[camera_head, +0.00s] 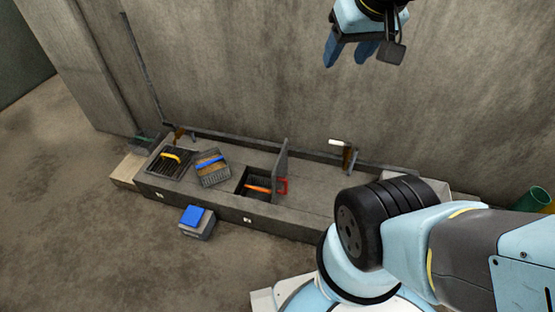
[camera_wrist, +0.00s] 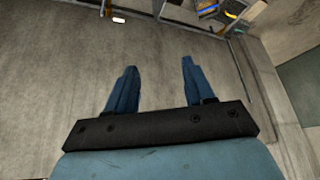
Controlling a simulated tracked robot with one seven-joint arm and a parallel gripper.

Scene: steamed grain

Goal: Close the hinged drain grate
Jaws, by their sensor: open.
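A flat grey panel (camera_head: 281,160), seen almost edge-on, stands upright at the right side of a dark square opening (camera_head: 245,193) in the low concrete ledge. It looks like the raised hinged grate, and a red handle (camera_head: 282,186) shows beside its lower part. An orange bar-like thing (camera_head: 258,189) lies in the opening. A slatted dark grate (camera_head: 160,171) with a yellow handle (camera_head: 171,156) lies at the ledge's left part. My gripper (camera_head: 349,58) is open and empty, high in front of the wall, well away from the panel. Its fingers also show in the wrist view (camera_wrist: 158,68).
A grey box with a blue top (camera_head: 194,215) sits on the floor before the ledge. A rail and brackets (camera_head: 349,157) run along the wall behind.

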